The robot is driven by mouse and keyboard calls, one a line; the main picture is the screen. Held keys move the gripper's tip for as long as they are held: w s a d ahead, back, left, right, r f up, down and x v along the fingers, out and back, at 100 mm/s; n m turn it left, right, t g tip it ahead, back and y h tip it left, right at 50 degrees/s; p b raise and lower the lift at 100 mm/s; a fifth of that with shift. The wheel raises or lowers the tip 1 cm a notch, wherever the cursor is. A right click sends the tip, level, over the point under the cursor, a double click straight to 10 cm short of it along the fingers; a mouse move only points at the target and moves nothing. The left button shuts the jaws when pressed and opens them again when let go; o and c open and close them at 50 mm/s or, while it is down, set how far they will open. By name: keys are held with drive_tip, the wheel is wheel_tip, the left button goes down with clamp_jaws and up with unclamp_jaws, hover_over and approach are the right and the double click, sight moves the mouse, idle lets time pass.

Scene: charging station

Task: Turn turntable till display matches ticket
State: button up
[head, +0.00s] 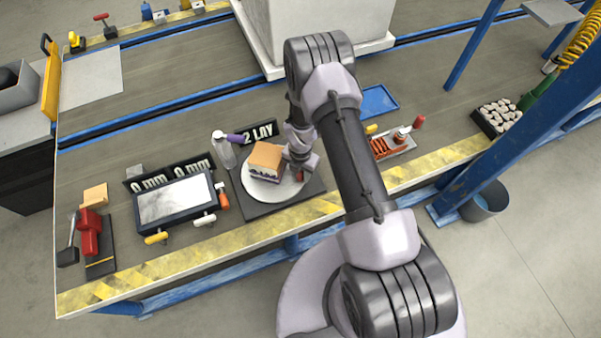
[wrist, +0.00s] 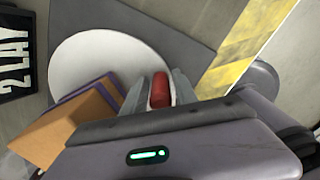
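The turntable is a white disc (head: 262,195) on a dark square base near the table's front edge; it fills the upper left of the wrist view (wrist: 85,55). A layered block with a tan top (head: 266,157) stands on it, with purple and white layers below. A dark display (head: 260,134) behind it reads "2 LAY". My gripper (head: 299,175) is low over the disc's right side. In the wrist view its fingers (wrist: 158,88) straddle a red knob (wrist: 160,90); whether they press on it is unclear. I cannot identify a ticket for certain.
Left of the turntable are a framed pale panel (head: 173,200), a "0 mm" display (head: 149,182) and a red clamp-like tool (head: 89,232). A spray bottle (head: 224,150) stands close behind the disc. A blue tray (head: 378,101) and an orange spring item (head: 388,146) lie to the right.

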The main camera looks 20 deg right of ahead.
drive_tip(key=shift+o, duration=0.5)
drive_tip(key=shift+r, duration=0.35)
wheel_tip(320, 180, up, 17)
drive_tip(key=p, duration=0.6)
drive_tip(key=shift+f, duration=0.15)
